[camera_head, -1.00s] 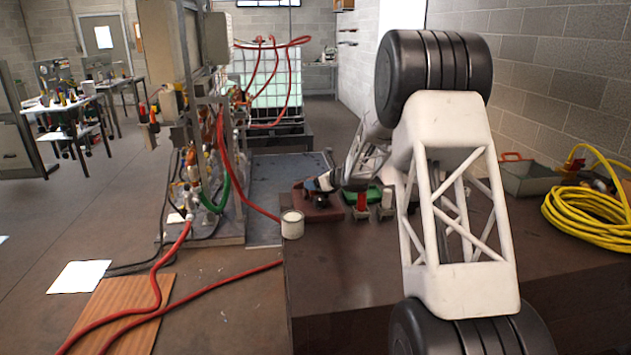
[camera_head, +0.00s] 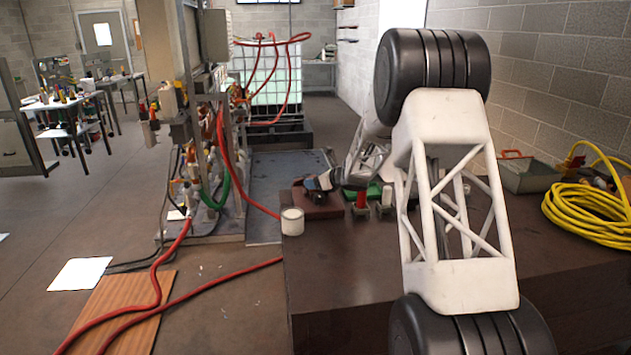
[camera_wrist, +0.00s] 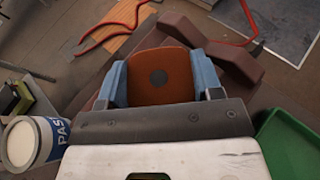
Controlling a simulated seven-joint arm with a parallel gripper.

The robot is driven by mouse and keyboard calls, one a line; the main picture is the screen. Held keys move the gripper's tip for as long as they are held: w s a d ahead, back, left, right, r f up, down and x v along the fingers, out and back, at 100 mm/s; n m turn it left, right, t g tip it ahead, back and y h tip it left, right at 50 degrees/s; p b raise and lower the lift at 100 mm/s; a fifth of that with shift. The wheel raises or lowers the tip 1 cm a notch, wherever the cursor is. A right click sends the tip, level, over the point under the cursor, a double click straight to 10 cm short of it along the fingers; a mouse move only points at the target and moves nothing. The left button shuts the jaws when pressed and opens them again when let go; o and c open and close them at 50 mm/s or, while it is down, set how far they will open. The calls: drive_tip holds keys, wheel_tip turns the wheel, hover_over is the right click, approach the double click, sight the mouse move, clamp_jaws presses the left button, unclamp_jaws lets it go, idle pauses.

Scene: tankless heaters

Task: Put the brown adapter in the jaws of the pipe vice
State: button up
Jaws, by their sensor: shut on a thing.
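The brown adapter (camera_wrist: 160,62) shows in the wrist view as an orange-brown rounded piece with a dark round spot in its middle. My gripper (camera_wrist: 162,82) is shut on it, with a blue pad at each side. The dark red pipe vice (camera_wrist: 237,66) lies just beyond the adapter, with blocks at the upper right. In the head view the vice (camera_head: 325,211) sits at the far left of the bench, and my gripper (camera_head: 324,181) is over it. I cannot tell whether the adapter is between the jaws or above them.
A white paste can (camera_wrist: 20,145) stands left of my gripper; it also shows in the head view (camera_head: 292,222). A green tray (camera_wrist: 290,145) is close on the right. Yellow hose (camera_head: 590,212) lies coiled at the bench's right.

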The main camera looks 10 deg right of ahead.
sight(331, 199)
drive_tip(key=shift+f, duration=0.65)
drive_tip(key=shift+s+f, duration=0.2)
drive_tip(key=shift+f, duration=0.4)
drive_tip(key=o, duration=1.1)
drive_tip(key=shift+f, duration=0.1)
drive_tip(key=shift+o, duration=0.4)
drive_tip(key=shift+s+d, duration=0.1)
drive_tip(key=shift+d, duration=0.05)
drive_tip(key=shift+o, duration=0.3)
drive_tip(key=shift+s+d, duration=0.1)
drive_tip(key=shift+o, duration=0.3)
drive_tip(key=shift+s+d+r, duration=0.3)
drive_tip(key=shift+d+r, duration=0.1)
drive_tip(key=shift+d, duration=0.05)
drive_tip(key=s+d+r, duration=0.1)
drive_tip(key=r, duration=0.1)
drive_tip(key=s+d+r, duration=0.2)
drive_tip(key=shift+s+d, duration=0.2)
drive_tip(key=shift+s, duration=0.1)
drive_tip(key=shift+s+d+r, duration=0.15)
drive_tip(key=shift+s+r, duration=0.05)
drive_tip(key=shift+r, duration=0.05)
